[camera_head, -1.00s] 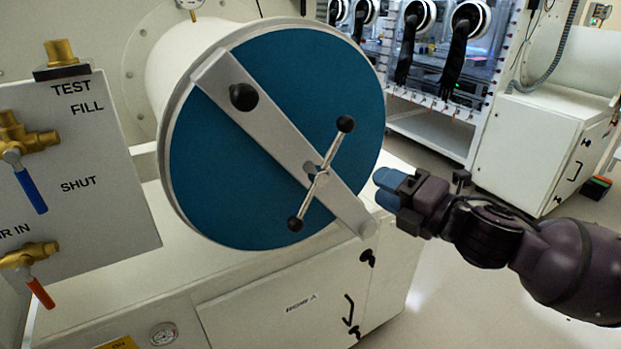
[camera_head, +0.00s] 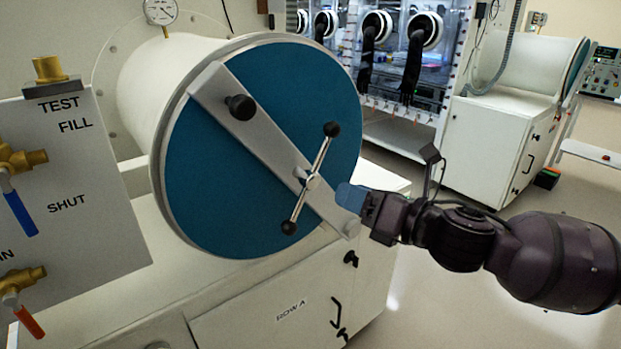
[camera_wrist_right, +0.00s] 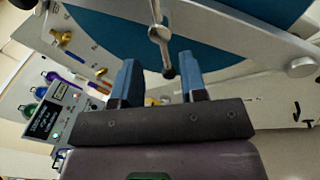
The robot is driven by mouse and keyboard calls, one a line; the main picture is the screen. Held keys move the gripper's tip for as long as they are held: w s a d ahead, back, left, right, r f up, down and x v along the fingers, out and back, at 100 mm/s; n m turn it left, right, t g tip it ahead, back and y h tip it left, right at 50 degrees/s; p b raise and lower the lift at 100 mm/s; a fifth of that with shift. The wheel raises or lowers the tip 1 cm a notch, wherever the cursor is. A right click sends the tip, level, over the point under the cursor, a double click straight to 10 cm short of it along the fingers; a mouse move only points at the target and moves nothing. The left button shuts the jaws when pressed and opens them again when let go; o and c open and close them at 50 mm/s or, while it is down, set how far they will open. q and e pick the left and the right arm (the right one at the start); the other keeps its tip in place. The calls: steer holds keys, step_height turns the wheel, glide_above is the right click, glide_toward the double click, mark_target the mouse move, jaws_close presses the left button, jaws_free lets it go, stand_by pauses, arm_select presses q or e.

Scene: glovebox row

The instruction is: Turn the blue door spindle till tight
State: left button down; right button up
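The round blue door (camera_head: 215,190) closes the end of a white cylinder. A grey bar (camera_head: 270,140) crosses it diagonally. The spindle (camera_head: 311,181) is a thin metal cross-handle on the bar, with black balls at its upper right and lower left ends. My right gripper (camera_head: 350,197) is just right of the spindle, apart from it in the head view. In the right wrist view its two blue fingers (camera_wrist_right: 160,78) are open, and the lower ball of the spindle handle (camera_wrist_right: 168,73) appears between their tips. Contact cannot be told. My left gripper is not in view.
A valve panel (camera_head: 75,235) with brass valves and blue and red levers stands at the left. A black knob (camera_head: 240,107) sticks out of the bar. A white cabinet (camera_head: 280,305) is below the door.

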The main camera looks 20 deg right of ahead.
mark_target(311, 179)
steer(key=shift+x, duration=4.6)
steer(key=shift+c, duration=0.4)
jaws_close()
